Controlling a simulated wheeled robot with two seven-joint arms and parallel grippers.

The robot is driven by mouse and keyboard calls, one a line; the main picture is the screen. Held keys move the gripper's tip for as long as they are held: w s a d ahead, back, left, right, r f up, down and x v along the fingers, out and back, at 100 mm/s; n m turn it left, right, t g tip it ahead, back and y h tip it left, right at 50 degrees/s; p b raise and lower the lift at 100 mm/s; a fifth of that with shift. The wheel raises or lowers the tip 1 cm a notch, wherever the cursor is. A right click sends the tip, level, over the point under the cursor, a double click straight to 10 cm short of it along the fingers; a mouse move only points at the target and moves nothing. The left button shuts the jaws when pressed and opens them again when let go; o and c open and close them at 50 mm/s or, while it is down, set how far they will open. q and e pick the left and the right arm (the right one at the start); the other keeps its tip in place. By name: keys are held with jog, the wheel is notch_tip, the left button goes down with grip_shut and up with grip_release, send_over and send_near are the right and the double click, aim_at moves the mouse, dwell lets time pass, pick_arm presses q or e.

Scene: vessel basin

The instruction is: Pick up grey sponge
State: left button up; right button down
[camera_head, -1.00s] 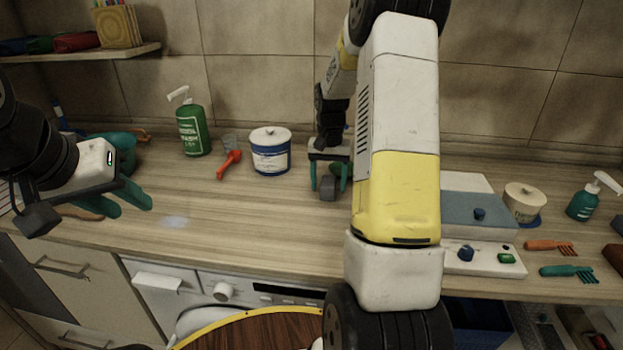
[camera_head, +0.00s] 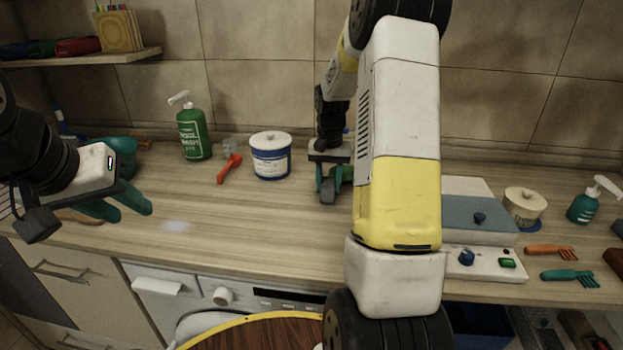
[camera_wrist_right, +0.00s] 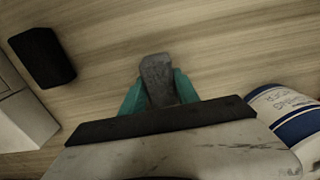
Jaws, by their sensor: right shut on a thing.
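The grey sponge (camera_wrist_right: 157,80) is between the teal fingers of my right gripper (camera_wrist_right: 158,92) in the right wrist view. The fingers press on both its sides, and its far end sticks out past them. In the head view the sponge (camera_head: 327,190) shows small at the tips of the right gripper (camera_head: 334,182), over the counter right of the blue and white pot. I cannot tell clearly whether it is clear of the counter. My left gripper (camera_head: 122,208) is at the left with its teal fingers apart and empty.
The blue and white pot (camera_head: 270,157) stands close beside the right gripper. A red-handled tool (camera_head: 229,169) and green bottle (camera_head: 194,136) are further left. A dark block (camera_wrist_right: 42,57) lies near in the wrist view. The counter's middle-left (camera_head: 240,220) is clear.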

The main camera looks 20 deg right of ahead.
aim_at(327, 184)
jog(key=r, duration=0.2)
jog(key=s, duration=0.1)
jog(key=shift+a+r, duration=0.4)
jog(key=s+a, duration=0.3)
jog(key=s+a+r, duration=0.1)
jog(key=s+a, duration=0.2)
jog(key=s, duration=0.1)
jog(key=s+a, duration=0.3)
jog(key=s, duration=0.1)
jog(key=shift+s+a+r, duration=0.15)
jog(key=shift+s, duration=0.05)
